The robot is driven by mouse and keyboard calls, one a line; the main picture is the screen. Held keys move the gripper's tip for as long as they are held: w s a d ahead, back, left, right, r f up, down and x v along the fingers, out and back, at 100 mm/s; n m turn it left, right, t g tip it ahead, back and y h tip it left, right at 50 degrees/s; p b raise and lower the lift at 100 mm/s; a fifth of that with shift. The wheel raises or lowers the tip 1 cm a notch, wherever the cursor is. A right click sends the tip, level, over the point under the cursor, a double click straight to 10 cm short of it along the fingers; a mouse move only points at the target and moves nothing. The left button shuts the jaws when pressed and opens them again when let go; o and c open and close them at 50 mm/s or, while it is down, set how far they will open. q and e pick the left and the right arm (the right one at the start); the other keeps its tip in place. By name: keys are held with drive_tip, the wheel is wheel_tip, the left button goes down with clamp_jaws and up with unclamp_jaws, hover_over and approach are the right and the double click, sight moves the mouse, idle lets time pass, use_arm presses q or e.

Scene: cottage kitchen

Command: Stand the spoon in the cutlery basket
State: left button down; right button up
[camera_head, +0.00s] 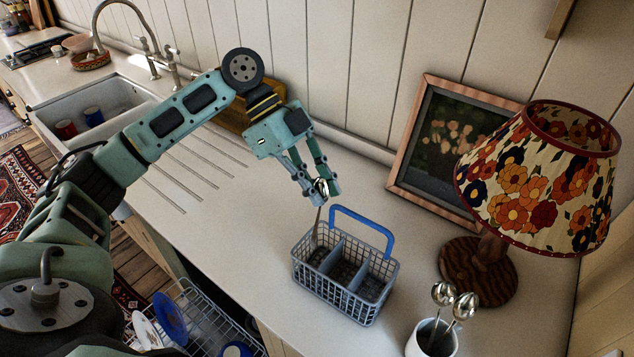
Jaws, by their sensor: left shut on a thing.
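A grey-blue cutlery basket (337,292) with a blue handle (362,229) stands on the counter, with its compartments in a row. My left gripper (326,194) is above the basket's back left end and is shut on a spoon (318,221). The spoon points down, close to upright, with its bowl end between the fingers. Its thin handle reaches down at the left compartment. I cannot tell whether its lower tip touches the basket floor. My right gripper is not in view.
A white pot (432,340) with two spoons stands right of the basket. A flowered lamp (540,180) and a framed picture (440,140) are at the right back. A sink (95,110) lies far left, and a dish rack (195,320) is below the counter.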

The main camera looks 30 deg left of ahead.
use_arm(q)
wheel_tip(320, 180, down, 6)
drive_tip(key=b, duration=0.3)
drive_tip(key=shift+s+f, duration=0.25)
drive_tip(key=shift+s, duration=0.1)
idle(0.3)
drive_tip(key=c, duration=1.7)
unclamp_jaws()
drive_tip(key=v, duration=1.2)
